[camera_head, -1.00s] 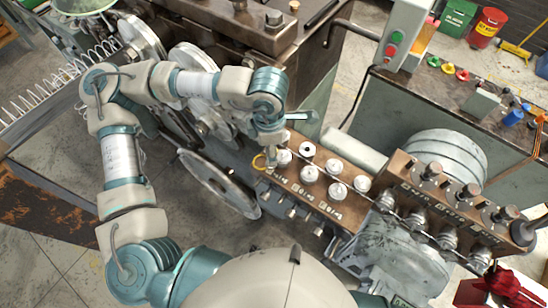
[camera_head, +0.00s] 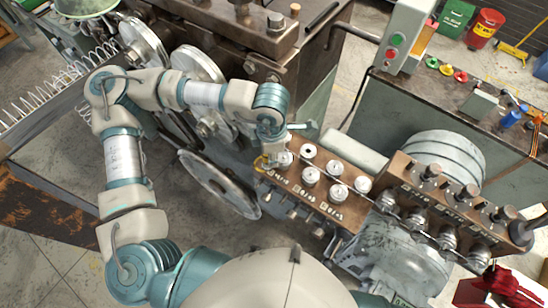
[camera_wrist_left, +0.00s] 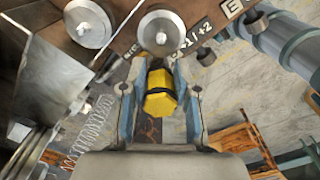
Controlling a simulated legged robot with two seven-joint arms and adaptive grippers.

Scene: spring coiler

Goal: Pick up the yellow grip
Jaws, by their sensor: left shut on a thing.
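The yellow grip (camera_wrist_left: 160,92) is a faceted yellow block with a dark band, seen between the two fingers of my left gripper (camera_wrist_left: 159,95) in the left wrist view. The fingers are shut on it. In the head view only a small yellow part (camera_head: 260,162) shows, at the left end of the brown control panel (camera_head: 325,192). My left gripper (camera_head: 271,154) is there too, partly hidden by its own wrist. I cannot tell whether the grip touches the panel. My right gripper is not in view.
Several round pale knobs (camera_head: 310,174) stand on the panel close to the gripper. A large metal wheel (camera_head: 220,184) is left of the panel. A second panel with knobs (camera_head: 455,200) and a workbench (camera_head: 425,100) are at right. A coil spring (camera_head: 42,96) lies far left.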

